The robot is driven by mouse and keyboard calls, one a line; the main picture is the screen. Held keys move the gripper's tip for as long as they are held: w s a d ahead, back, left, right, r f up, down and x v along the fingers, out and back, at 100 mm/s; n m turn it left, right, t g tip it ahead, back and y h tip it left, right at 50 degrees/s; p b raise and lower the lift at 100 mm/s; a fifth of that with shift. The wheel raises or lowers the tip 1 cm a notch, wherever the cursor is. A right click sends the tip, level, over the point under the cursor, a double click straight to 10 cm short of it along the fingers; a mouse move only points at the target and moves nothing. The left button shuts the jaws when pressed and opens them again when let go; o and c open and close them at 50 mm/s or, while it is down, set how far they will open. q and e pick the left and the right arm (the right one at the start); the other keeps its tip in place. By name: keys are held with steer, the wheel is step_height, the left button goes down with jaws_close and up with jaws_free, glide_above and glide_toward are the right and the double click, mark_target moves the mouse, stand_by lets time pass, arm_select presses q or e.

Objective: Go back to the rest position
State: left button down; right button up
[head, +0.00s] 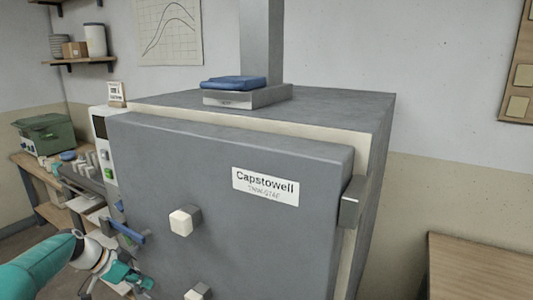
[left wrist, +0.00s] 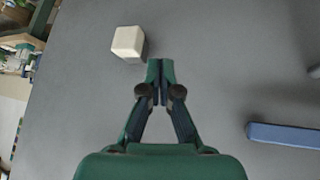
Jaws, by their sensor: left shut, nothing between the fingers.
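My left gripper (head: 143,284) is low at the left in the head view, in front of the lower left part of a large grey kiln door (head: 240,240). In the left wrist view its two fingers (left wrist: 160,68) are together with nothing between them, and the grey door face fills most of the background. I cannot tell how far the fingertips are from the door. A cream block knob (left wrist: 128,42) is just beyond and left of the fingertips. A blue handle (left wrist: 285,134) lies to their right. My right gripper is not in view.
The kiln door also carries cream knobs (head: 184,221) and the blue handle (head: 126,231). Blue folded items (head: 234,83) lie on the kiln top by a grey flue (head: 261,40). A workbench with a green box (head: 43,132) stands left. A wooden table (head: 480,270) is at the right.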

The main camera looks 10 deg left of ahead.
arm_select(q)
steer(key=s+d+f+n+g, duration=0.1)
steer(key=s+d+f+g, duration=0.1)
steer(key=s+d+f, duration=0.5)
steer(key=s+d+f+g, duration=0.2)
steer(key=s+d+f, duration=0.1)
steer(key=d+f, duration=0.8)
steer(key=s+d+f+n, duration=0.2)
steer(key=s+f+n, duration=0.1)
steer(key=s, duration=0.4)
steer(key=s+d+f+n+y, duration=0.1)
steer(key=s+d+f+n, duration=0.2)
steer(key=s, duration=0.4)
steer(key=s+d+f+n+y, duration=0.1)
steer(key=s+d+f+n, duration=0.2)
steer(key=s, duration=0.4)
steer(key=shift+d+f, duration=0.15)
steer(key=shift+f, duration=0.1)
